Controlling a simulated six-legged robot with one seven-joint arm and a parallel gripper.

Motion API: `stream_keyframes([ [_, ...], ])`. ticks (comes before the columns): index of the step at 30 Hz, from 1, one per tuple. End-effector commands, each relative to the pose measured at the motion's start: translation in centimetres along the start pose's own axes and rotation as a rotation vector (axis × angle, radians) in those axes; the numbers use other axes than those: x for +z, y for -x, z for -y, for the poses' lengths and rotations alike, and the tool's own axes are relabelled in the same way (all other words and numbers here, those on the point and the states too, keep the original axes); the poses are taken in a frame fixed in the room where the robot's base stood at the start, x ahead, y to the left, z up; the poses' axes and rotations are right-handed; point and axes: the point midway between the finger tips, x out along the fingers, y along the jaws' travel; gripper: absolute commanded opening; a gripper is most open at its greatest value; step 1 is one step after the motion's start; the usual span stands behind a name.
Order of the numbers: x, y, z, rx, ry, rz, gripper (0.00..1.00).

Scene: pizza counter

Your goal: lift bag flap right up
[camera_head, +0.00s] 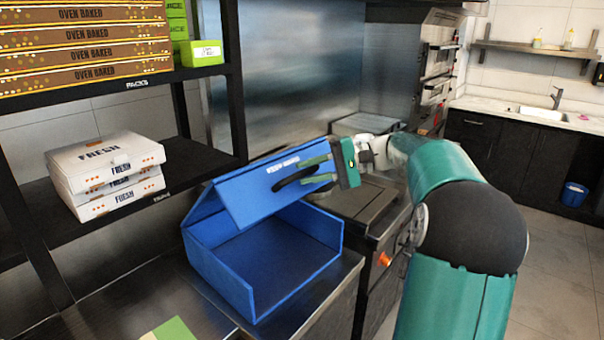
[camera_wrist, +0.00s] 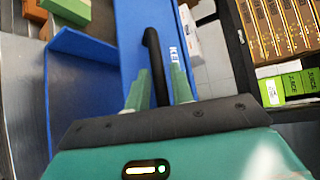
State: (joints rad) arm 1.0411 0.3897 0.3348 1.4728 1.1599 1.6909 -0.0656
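The blue delivery bag (camera_head: 210,235) sits on the metal counter with its front side open, showing an empty inside. Its flap (camera_head: 240,200) is raised and slants up to the right over the opening. A black handle (camera_head: 292,178) stands out from the flap; it also shows in the wrist view (camera_wrist: 152,50). My gripper (camera_head: 318,172) is at the flap's upper right part. In the wrist view its two green fingers (camera_wrist: 160,85) lie on both sides of the handle and look closed on it. The exact contact is partly hidden by the gripper's body.
A black shelf (camera_head: 190,160) on the left holds white pizza boxes (camera_head: 105,165), with brown boxes (camera_head: 85,55) and green boxes (camera_head: 202,53) above. The oven station (camera_head: 370,215) is close on the right of the bag. A green and cream item (camera_head: 172,330) lies on the counter in front.

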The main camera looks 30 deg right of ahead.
Motion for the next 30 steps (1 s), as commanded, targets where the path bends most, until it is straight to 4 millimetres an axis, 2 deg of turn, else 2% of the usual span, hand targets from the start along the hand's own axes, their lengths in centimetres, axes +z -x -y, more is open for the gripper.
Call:
stream_keyframes([
  [9, -0.1, 7.1, -0.1, -0.001, 0.001, -0.003, 0.23],
  [15, -0.1, 10.4, -0.1, -0.001, 0.0, -0.001, 0.23],
  [20, 0.0, 11.5, 0.0, 0.0, 0.0, 0.0, 0.23],
  [27, 0.0, 11.6, 0.0, 0.0, 0.0, 0.001, 0.23],
  [30, 0.0, 11.6, 0.0, 0.0, 0.0, 0.001, 0.43],
])
